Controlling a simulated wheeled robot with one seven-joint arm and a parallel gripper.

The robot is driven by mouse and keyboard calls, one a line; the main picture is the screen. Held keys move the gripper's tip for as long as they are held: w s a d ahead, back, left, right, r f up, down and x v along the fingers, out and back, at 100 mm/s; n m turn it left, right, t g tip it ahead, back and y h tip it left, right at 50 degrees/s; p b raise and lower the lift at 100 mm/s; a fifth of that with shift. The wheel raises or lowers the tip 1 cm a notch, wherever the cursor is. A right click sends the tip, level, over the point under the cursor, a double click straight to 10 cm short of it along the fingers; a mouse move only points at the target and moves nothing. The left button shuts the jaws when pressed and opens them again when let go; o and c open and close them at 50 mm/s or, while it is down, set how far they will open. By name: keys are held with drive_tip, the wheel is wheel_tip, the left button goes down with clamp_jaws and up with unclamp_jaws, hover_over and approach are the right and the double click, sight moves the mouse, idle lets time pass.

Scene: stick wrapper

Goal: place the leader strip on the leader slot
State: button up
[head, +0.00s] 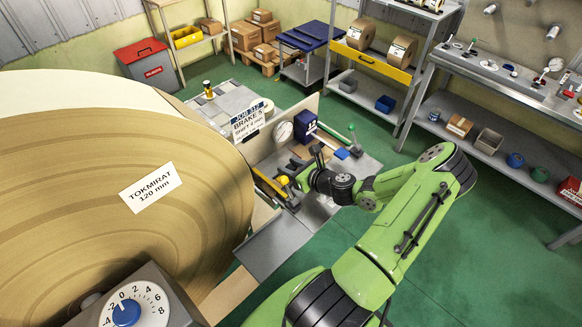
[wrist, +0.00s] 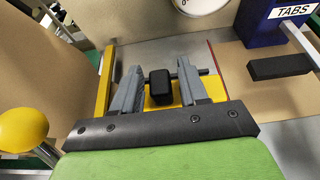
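My gripper (wrist: 158,80) points down at the machine's work area, its two grey fingers apart. A black block-shaped knob (wrist: 160,88) on a thin dark rod lies between the fingers in the wrist view, over a yellow plate (wrist: 190,92). I see a narrow gap on either side of the knob. A flat brown paper-like sheet (wrist: 258,75) lies right of the fingers; I cannot tell whether it is the leader strip. I cannot make out the leader slot. In the head view my arm hides much of this area.
A large brown paper roll (head: 85,190) fills the left. A yellow ball knob (wrist: 24,130) and an upright yellow bar (wrist: 105,82) stand left of the fingers. The blue TABS box (wrist: 272,22) with a dark bar (wrist: 279,68) is at right. Green floor (head: 470,250) is clear at right.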

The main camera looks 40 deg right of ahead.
drive_tip(key=shift+o, duration=0.6)
drive_tip(key=shift+r, duration=0.15)
drive_tip(key=shift+s+d+r, duration=0.1)
drive_tip(key=shift+s+r, duration=0.1)
drive_tip(key=shift+s, duration=0.15)
drive_tip(key=v, duration=1.1)
drive_tip(key=shift+s+r, duration=0.1)
